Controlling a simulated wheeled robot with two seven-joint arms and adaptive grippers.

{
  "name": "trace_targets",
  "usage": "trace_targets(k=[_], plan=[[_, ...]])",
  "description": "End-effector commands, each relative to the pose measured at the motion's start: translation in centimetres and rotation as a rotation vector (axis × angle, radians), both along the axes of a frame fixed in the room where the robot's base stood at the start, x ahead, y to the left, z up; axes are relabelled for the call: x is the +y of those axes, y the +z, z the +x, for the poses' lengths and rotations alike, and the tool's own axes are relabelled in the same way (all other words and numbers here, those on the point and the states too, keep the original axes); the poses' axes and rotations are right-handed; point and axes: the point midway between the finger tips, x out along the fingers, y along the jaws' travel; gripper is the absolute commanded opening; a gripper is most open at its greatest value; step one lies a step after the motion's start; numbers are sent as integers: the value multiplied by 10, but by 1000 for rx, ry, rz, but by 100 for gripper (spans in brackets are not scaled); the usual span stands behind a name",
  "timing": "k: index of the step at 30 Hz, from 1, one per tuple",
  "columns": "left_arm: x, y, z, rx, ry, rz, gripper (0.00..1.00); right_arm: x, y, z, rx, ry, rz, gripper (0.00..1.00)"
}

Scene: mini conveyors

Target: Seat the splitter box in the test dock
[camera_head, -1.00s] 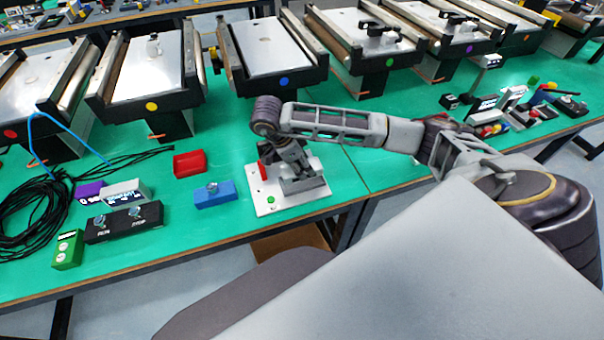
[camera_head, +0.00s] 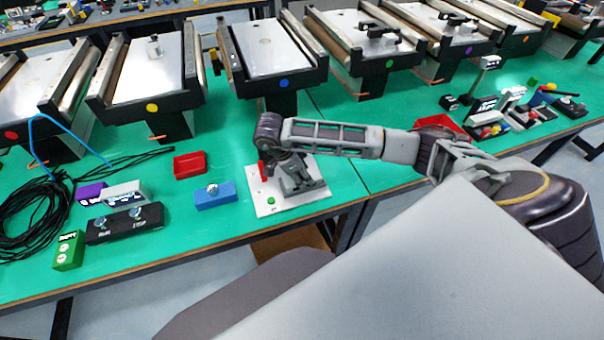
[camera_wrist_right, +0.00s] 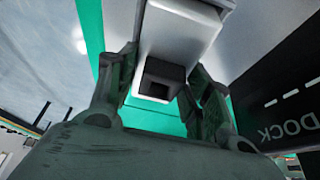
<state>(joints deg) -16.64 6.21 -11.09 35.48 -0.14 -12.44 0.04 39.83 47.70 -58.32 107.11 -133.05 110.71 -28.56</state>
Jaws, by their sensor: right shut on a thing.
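My right gripper (camera_wrist_right: 160,90) is shut on a pale grey box with a dark square socket in its end, which I take to be the splitter box (camera_wrist_right: 182,35). In the head view my right gripper (camera_head: 287,172) is low over a white base plate (camera_head: 266,207); the wrist hides much of it, and the held box cannot be made out there. A black surface lettered DOCK (camera_wrist_right: 285,112) lies beside the gripper in the wrist view. Whether the box touches the dock or is seated cannot be told. My left gripper is not in view.
The plate bears a green button (camera_head: 271,201) and a red part (camera_head: 262,170). Left of it are a blue block (camera_head: 215,197), a red tray (camera_head: 190,164), a black two-knob box (camera_head: 124,223) and coiled black cable (camera_head: 30,215). Mini conveyors (camera_head: 265,50) line the back.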

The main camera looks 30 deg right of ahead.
Motion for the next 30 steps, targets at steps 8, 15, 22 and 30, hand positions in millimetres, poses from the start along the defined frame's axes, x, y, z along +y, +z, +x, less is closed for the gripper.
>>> trace_targets(k=[8,15,22,30], plan=[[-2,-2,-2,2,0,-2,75,0,-1,0,0,0,0,18],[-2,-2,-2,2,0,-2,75,0,-2,0,1,0,0,65],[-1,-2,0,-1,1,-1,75,0,-2,0,1,0,0,71],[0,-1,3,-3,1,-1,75,0,-1,0,0,0,0,71]])
